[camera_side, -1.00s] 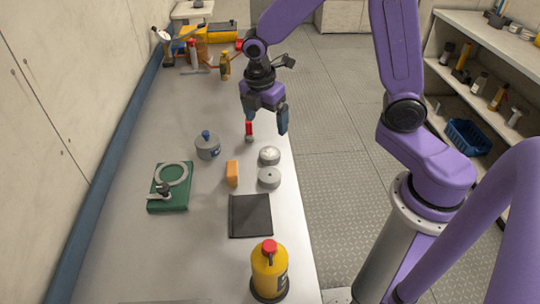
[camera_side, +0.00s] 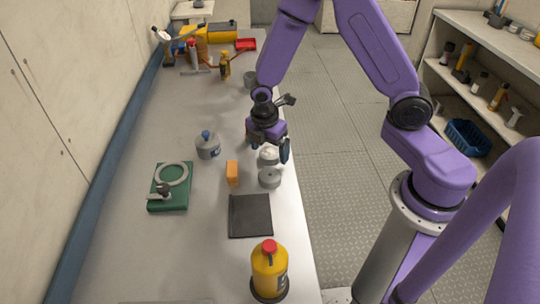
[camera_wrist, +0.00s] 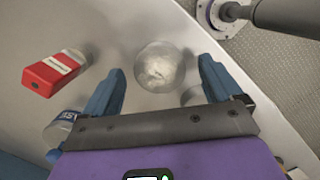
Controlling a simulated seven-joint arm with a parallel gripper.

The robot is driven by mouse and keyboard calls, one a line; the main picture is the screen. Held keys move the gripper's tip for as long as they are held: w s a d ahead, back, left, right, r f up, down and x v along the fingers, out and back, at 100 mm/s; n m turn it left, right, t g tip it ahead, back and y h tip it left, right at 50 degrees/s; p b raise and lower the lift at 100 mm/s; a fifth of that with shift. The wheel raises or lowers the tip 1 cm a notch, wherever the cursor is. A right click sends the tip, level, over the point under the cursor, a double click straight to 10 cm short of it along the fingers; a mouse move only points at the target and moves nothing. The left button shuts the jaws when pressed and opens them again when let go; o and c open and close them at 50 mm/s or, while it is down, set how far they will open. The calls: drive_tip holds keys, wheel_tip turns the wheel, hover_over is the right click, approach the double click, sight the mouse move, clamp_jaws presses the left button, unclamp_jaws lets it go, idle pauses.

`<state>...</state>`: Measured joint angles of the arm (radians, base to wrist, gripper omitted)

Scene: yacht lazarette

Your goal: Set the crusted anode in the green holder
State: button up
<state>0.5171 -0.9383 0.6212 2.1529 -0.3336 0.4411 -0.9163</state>
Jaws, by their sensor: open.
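The crusted anode (camera_side: 268,154) is a pale, blotchy round disc near the right edge of the bench, partly hidden by my gripper in the side view. In the wrist view the anode (camera_wrist: 159,67) lies in full sight, just ahead of and between the fingertips. My gripper (camera_side: 268,148) is open and empty above it, fingers pointing down, with a finger toward either side (camera_wrist: 160,78). The green holder (camera_side: 157,204), a flat green block with a grey ring and a dark clamp knob, lies at the left of the bench, well apart from my gripper.
A cleaner grey disc (camera_side: 269,178) lies close in front of the anode; the wrist view shows part of it (camera_wrist: 192,95). A red-and-silver item (camera_wrist: 52,74) lies beside my gripper.

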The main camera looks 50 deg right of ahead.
drive_tip(key=shift+f, duration=0.25)
drive_tip(key=c, duration=1.6)
drive_tip(key=shift+w+r, duration=0.1)
drive_tip(key=shift+r, duration=0.45)
drive_tip(key=shift+c, duration=0.2)
wheel_tip(320, 180, up, 2)
drive_tip(key=shift+r, duration=0.1)
drive_tip(key=s+d+r, duration=0.1)
drive_tip(key=s+r, duration=0.8)
drive_tip(key=s, duration=0.5)
drive_tip(key=shift+r, duration=0.35)
